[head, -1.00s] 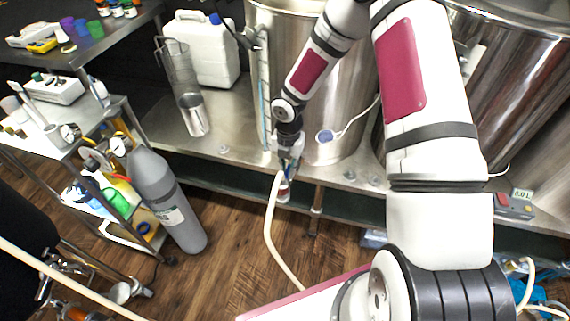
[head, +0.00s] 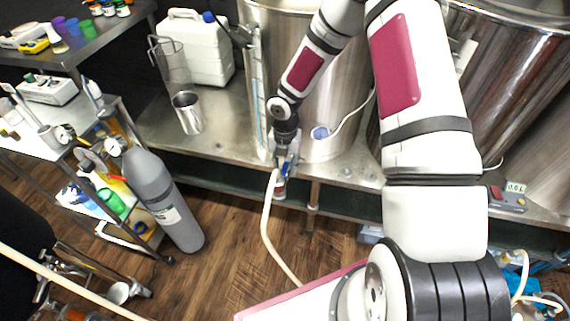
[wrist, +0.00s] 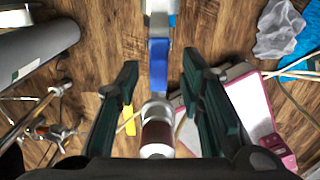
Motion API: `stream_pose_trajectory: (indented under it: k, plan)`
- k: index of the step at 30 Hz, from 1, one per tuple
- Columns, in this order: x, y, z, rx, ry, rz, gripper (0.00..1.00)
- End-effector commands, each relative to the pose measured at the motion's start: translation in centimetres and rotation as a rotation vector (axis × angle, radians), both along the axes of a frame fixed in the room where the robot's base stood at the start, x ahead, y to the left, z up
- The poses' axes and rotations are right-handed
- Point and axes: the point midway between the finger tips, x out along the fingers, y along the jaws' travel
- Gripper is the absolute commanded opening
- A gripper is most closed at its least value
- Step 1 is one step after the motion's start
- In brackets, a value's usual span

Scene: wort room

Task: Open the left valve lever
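The left valve lever (wrist: 158,66) is a blue handle. In the wrist view it lies lengthwise between the two spread fingers, with a gap on each side. A white and dark red fitting (wrist: 157,130) sits below it in that picture. My gripper (wrist: 157,75) is open with nothing held. In the head view my gripper (head: 287,158) is at the valve under the front of the left steel kettle (head: 345,110), where a bit of the blue lever (head: 284,170) shows. A pale hose (head: 267,225) hangs from this valve. The gripper hides part of the valve.
A grey gas cylinder (head: 160,198) stands on the floor to the left, beside a loaded cart (head: 75,175). A metal cup (head: 187,112) and a white jug (head: 195,48) stand on the steel bench (head: 225,130). A second kettle (head: 520,80) is at right.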

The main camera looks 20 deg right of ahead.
Motion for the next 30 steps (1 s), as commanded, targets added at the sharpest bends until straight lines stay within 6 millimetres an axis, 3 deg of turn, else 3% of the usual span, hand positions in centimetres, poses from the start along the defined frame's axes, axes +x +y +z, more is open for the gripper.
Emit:
stream_pose_trajectory:
  k: [7,21,30]
  plan:
    - [0.1,0.0,1.2,0.001,-0.003,-0.002,0.35]
    - [0.1,-0.1,9.9,0.0,-0.004,-0.003,0.35]
    - [0.0,0.0,12.0,0.0,0.0,0.0,0.35]
